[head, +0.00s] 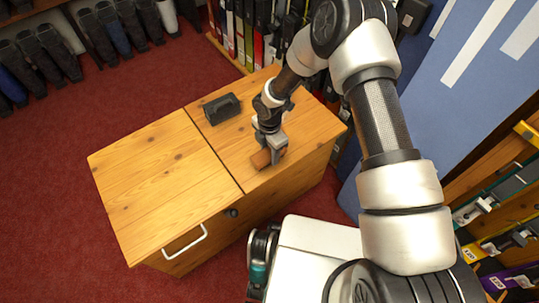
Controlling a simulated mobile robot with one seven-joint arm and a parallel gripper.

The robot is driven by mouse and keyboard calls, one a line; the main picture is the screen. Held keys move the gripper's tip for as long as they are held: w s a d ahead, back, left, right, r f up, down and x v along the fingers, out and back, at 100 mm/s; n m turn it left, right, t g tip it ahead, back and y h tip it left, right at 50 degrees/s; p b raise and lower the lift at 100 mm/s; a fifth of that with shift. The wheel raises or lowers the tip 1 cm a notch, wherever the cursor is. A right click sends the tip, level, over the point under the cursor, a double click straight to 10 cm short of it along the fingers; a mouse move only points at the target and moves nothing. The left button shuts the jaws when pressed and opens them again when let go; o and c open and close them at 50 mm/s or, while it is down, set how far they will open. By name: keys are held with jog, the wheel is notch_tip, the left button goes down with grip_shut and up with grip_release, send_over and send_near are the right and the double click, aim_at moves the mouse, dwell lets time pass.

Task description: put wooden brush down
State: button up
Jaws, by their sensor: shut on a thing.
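The wooden brush (261,159) is a small brown block at the right half of the bench top, near its front edge. My gripper (271,152) points down and is shut on the brush. The brush is at or just above the wood surface; I cannot tell whether it touches. Part of the brush is hidden behind the gripper fingers.
The wooden bench (155,180) has a seam across its top and a white handle (185,242) on its front. A dark block with a grip (222,108) stands behind and left of my gripper. The left half of the top is clear. Books (245,35) stand behind.

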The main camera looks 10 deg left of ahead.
aim_at(270, 152)
jog(key=shift+f, duration=0.45)
jog(key=shift+f, duration=0.25)
jog(key=o, duration=1)
jog(key=shift+r, duration=0.1)
jog(key=shift+o, duration=0.2)
jog(key=shift+r, duration=0.1)
notch_tip(270, 152, up, 12)
jog(key=p, duration=0.3)
